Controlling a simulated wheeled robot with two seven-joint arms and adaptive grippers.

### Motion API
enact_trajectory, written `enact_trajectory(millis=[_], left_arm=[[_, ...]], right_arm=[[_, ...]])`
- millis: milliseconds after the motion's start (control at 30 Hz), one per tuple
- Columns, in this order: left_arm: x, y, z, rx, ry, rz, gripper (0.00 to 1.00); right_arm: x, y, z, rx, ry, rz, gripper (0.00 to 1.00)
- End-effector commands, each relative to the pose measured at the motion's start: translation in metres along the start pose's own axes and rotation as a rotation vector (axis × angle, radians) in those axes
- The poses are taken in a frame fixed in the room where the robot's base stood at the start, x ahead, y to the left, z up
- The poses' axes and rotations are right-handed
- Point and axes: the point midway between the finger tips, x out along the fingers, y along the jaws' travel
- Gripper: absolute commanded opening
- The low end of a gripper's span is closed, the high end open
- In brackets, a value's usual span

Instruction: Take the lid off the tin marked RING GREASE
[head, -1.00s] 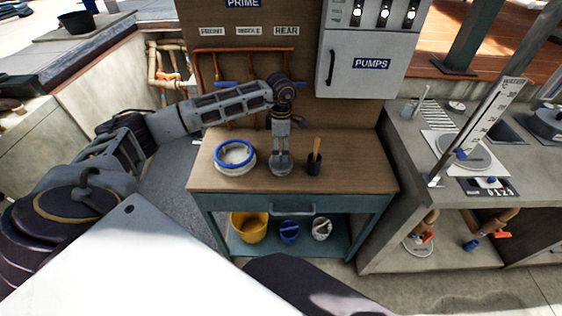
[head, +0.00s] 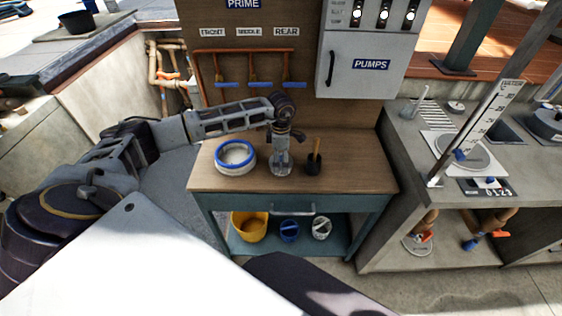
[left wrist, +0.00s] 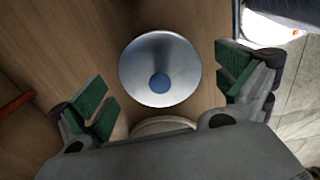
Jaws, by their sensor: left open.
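A silver, round lidded tin (head: 281,171) stands on the wooden bench top, mostly hidden under my left gripper (head: 281,157) in the head view. In the left wrist view its shiny round lid (left wrist: 160,55) shows from above, with a blue spot at its middle. My left gripper is open just above it; its green-padded fingers (left wrist: 166,88) stand on both sides of the lid, apart from it. No marking on the tin can be read. My right gripper does not show.
A white, blue-rimmed round container (head: 235,170) stands left of the tin. The bench front (head: 290,207) is clear. The pumps cabinet (head: 370,65) rises behind.

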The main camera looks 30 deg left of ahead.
Motion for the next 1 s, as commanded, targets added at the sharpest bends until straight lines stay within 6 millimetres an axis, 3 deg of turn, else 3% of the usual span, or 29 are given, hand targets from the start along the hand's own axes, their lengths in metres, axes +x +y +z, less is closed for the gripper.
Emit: enact_trajectory(millis=[233,567,700,1000], left_arm=[[-0.0003,0.0000,0.0001,0.000,0.000,0.000,0.99],[-0.0001,-0.0001,0.0000,0.000,0.000,0.000,0.56],[0.0009,-0.0001,-0.0005,-0.001,0.001,-0.001,0.47],[0.0033,0.0000,-0.0017,-0.002,0.004,-0.001,0.43]], right_arm=[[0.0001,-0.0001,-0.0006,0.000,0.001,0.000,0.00],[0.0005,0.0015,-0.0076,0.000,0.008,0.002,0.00],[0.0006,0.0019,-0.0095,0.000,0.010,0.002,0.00],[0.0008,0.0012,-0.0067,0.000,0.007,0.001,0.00]])
